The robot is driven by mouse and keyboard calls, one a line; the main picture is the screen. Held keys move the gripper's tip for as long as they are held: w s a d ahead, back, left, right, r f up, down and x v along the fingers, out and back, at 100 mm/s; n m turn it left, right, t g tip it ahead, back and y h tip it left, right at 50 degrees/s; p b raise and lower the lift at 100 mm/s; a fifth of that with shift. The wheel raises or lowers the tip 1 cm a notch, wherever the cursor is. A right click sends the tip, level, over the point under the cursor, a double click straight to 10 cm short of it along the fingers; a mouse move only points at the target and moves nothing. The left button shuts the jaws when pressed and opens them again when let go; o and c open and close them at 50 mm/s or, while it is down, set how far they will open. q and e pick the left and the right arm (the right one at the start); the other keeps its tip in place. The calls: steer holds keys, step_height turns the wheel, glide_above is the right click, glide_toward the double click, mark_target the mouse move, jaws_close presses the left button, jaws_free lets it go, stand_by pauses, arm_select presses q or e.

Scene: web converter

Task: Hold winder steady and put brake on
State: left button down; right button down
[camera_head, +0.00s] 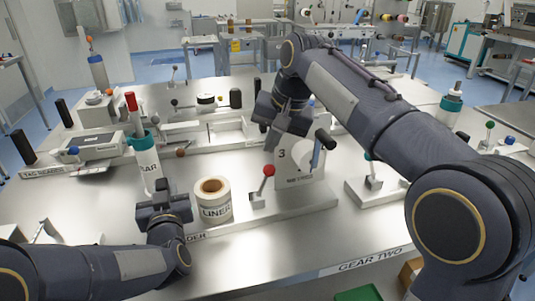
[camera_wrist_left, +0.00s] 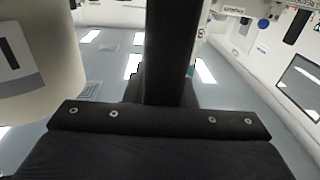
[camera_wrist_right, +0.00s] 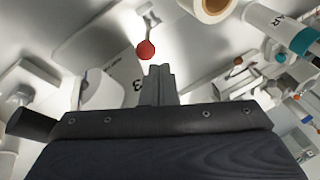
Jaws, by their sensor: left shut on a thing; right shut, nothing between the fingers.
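The winder, a white panel marked 3 (camera_head: 300,160), stands on a metal base right of centre, with a black knob (camera_head: 325,139) at its upper right. A lever with a red knob (camera_head: 268,170) stands upright before its left side; I take it for the brake. My right gripper (camera_head: 271,143) is shut and empty above the red knob; in the right wrist view the knob (camera_wrist_right: 146,50) lies just beyond the fingertips (camera_wrist_right: 160,72), apart from them. My left gripper (camera_head: 163,190) is shut on a dark upright bar (camera_wrist_left: 172,50), beside the LINER roll; what the bar belongs to is unclear.
The LINER roll (camera_head: 213,200) stands right of my left gripper. A teal-collared bottle (camera_head: 146,160) is behind it. The table's front middle is clear.

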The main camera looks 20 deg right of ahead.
arm_select(q)
steer(key=shift+s+f, duration=0.1)
steer(key=shift+f, duration=0.55)
arm_select(e)
steer(key=shift+v, duration=2.15)
arm_select(q)
steer(key=shift+r, duration=0.35)
arm_select(e)
steer(key=shift+a+r, duration=0.1)
steer(key=shift+r, duration=0.05)
arm_select(q)
steer(key=c, duration=1.5)
jaws_free()
steer(key=shift+c, duration=0.2)
steer(key=o, duration=0.4)
steer(key=shift+r, duration=0.25)
steer(key=s, duration=1.1)
steer(key=shift+s+d, duration=0.3)
steer(key=shift+s, duration=0.1)
